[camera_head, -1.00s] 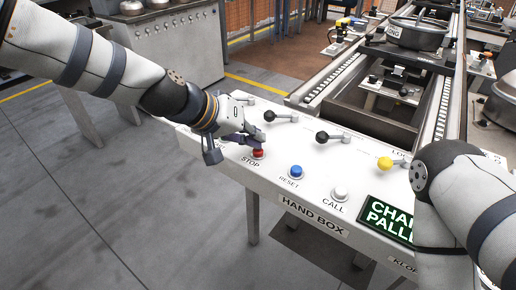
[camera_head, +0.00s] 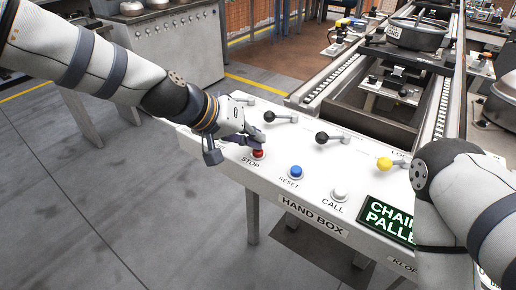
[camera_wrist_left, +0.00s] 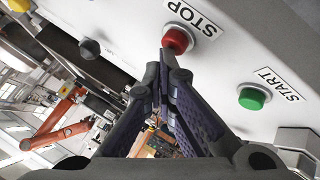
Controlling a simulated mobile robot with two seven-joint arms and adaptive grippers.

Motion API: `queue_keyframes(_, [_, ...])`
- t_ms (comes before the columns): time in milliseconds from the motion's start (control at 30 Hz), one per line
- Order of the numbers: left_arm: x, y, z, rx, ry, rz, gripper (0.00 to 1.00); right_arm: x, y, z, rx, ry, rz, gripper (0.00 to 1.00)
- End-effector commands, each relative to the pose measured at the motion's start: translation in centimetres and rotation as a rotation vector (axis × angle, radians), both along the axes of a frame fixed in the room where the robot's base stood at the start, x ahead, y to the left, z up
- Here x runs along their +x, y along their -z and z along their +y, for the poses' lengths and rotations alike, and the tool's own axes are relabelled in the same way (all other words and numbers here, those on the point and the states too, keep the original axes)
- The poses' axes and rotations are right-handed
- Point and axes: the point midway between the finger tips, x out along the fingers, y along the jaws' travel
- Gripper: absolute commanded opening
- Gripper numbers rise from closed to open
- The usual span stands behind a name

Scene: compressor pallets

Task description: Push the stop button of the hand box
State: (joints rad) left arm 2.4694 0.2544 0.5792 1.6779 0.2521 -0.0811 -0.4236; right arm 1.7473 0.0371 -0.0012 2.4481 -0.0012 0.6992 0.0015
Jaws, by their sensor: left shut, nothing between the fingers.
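The red stop button (camera_head: 258,154) stands on the white top of the hand box (camera_head: 310,180), above the printed word STOP. My left gripper (camera_head: 258,145) is shut and empty. Its fingertips are right at the button and cover part of it in the head view. In the left wrist view the red button (camera_wrist_left: 177,40) shows just beyond the closed fingertips (camera_wrist_left: 167,65). I cannot tell whether they touch it or whether it is pressed in. My right arm shows at the right edge, but its gripper is out of sight.
The blue reset button (camera_head: 296,172), white call button (camera_head: 340,194) and green start button (camera_wrist_left: 252,98) are on the same panel. Levers with black knobs (camera_head: 322,138) and a yellow knob (camera_head: 384,164) stand behind. A conveyor (camera_head: 345,75) lies beyond.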

Motion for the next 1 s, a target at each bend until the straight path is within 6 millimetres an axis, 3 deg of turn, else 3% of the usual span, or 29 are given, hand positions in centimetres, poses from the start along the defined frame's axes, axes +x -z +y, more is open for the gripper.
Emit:
queue_keyframes(133, [0.0, -1.4, 0.0, 0.001, 0.001, -0.007, 0.00, 0.6, -0.7, 0.0, 0.000, 0.000, -0.021, 0.40])
queue_keyframes(533, [0.0, -1.6, 0.0, 0.000, 0.000, -0.004, 0.00, 0.8, -0.8, 0.0, 0.000, 0.000, -0.026, 0.40])
queue_keyframes(1000, [0.0, -6.4, 0.0, 0.000, 0.000, -0.010, 0.00, 2.9, -2.9, 0.0, 0.000, 0.000, -0.100, 0.40])
